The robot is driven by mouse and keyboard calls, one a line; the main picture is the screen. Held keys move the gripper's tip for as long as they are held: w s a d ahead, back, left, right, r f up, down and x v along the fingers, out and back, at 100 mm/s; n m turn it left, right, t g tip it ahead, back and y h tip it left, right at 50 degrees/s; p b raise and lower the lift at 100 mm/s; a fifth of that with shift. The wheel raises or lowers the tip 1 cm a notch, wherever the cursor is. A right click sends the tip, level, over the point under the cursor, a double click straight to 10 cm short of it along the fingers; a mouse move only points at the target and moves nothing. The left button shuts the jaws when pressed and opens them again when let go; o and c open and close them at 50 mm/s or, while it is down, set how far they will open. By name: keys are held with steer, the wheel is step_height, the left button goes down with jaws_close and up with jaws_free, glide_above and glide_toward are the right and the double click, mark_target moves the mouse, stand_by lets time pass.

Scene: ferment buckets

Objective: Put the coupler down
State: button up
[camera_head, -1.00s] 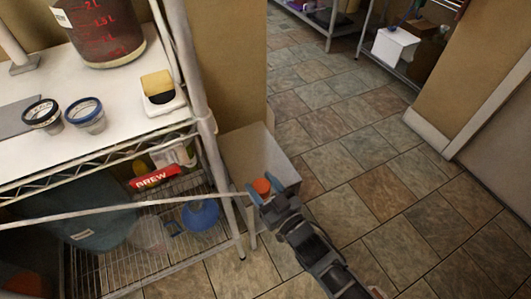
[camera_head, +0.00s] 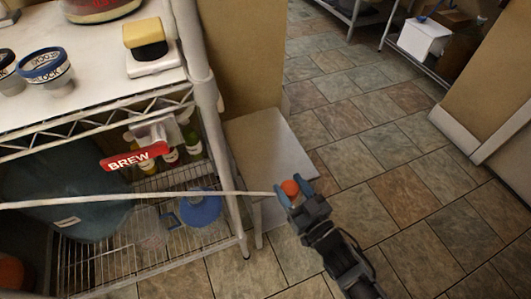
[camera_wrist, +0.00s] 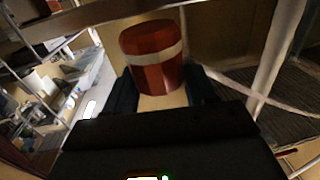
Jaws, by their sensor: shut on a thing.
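The coupler looks like a short orange-red cylinder (camera_head: 289,186) between the blue fingertips of my gripper (camera_head: 294,191) in the head view. In the wrist view the coupler (camera_wrist: 152,45) is a red cylinder with a pale band, held between the dark fingers. My gripper is shut on it. A pale hose (camera_head: 130,197) runs from the left edge, across the front of the wire rack, to the gripper. In the head view the gripper overlaps the right front part of a small white-topped stand (camera_head: 265,140); its height above the stand is hard to tell.
A wire rack (camera_head: 207,100) stands at the left, with two blue- and dark-rimmed cups (camera_head: 46,68) and a yellow-topped block (camera_head: 146,38) on its white top. A red BREW tag (camera_head: 133,156) and a blue round item (camera_head: 200,207) show lower down. Tiled floor (camera_head: 400,190) is open at right.

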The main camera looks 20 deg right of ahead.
steer(key=w, duration=0.3)
steer(key=w+b, duration=0.1)
steer(key=w, duration=0.2)
steer(key=w+a, duration=0.1)
steer(key=w, duration=0.2)
steer(key=shift+w+a, duration=0.1)
steer(key=shift+w, duration=0.15)
steer(key=w, duration=0.1)
steer(key=w+b, duration=0.1)
steer(key=w, duration=0.1)
steer(key=shift+w+a+f+b, duration=0.1)
steer(key=shift+w+a+b, duration=0.1)
steer(key=shift+b, duration=0.1)
steer(key=shift+f, duration=0.1)
steer(key=shift+f, duration=0.1)
steer(key=o, duration=1.3)
steer(key=shift+c, duration=0.2)
